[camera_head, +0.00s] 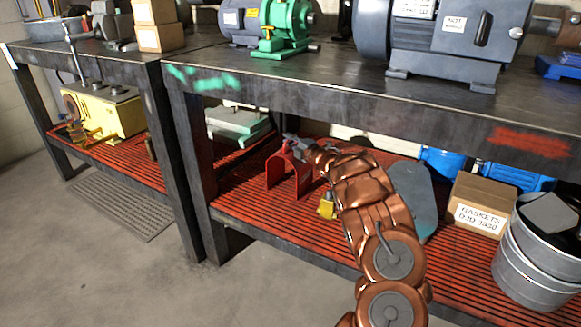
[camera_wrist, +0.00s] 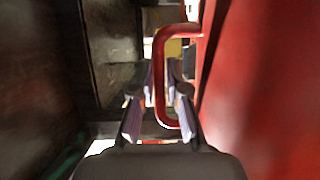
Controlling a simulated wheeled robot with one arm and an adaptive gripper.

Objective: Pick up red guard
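The red guard (camera_head: 279,172) is an arch-shaped piece standing on the red lower shelf of the right workbench. My gripper (camera_head: 294,141) is at its top, partly hidden by my copper-coloured arm. In the wrist view, the guard's red body (camera_wrist: 262,95) fills the right side, and its red bar handle (camera_wrist: 160,75) passes between the two fingers of my gripper (camera_wrist: 164,78). The fingers lie close on either side of the bar. I cannot tell whether both pads touch it.
The bench top (camera_head: 350,75) overhangs the shelf close above my gripper. A grey-blue plate (camera_head: 412,190), a gaskets box (camera_head: 482,204) and a metal bucket (camera_head: 532,270) stand farther right. A bench leg (camera_head: 188,150) is left of the guard.

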